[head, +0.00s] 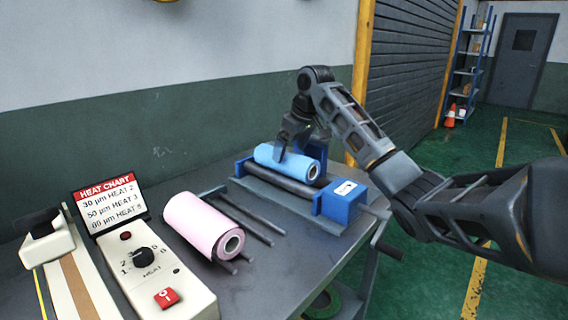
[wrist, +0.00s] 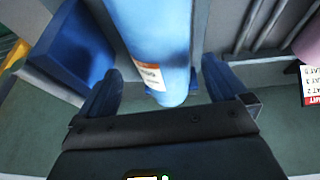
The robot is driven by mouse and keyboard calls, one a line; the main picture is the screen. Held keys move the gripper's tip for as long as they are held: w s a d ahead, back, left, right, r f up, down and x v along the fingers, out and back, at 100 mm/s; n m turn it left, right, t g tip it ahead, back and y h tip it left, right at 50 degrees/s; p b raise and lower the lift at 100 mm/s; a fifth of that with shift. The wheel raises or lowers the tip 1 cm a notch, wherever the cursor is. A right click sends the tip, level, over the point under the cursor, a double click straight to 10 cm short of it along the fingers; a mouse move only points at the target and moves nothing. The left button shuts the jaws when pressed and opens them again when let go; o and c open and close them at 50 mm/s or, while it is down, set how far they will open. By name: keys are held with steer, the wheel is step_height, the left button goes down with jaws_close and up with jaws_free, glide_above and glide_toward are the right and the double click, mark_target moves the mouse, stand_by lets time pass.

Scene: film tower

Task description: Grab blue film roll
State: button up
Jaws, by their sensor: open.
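The blue film roll (head: 270,154) lies on the blue-ended roller stand on the table in the head view. It carries a white and orange label in the wrist view (wrist: 147,35). My gripper (head: 297,146) is over the roll, pointing down. In the wrist view my gripper (wrist: 160,72) is open, with one finger on each side of the roll. A gap shows between the roll and each finger there. The far end of the roll is cut off by the top of that view.
A pink film roll (head: 203,226) lies on a rack of bars left of the stand. A heat sealer (head: 158,275) and a heat chart sign (head: 108,204) are at the table's left. A crank handle (head: 386,252) sticks out at the stand's right.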

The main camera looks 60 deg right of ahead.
mark_target(289, 152)
steer(key=x, duration=0.4)
steer(key=shift+a, duration=0.15)
steer(key=shift+c, duration=0.2)
steer(key=c, duration=1.5)
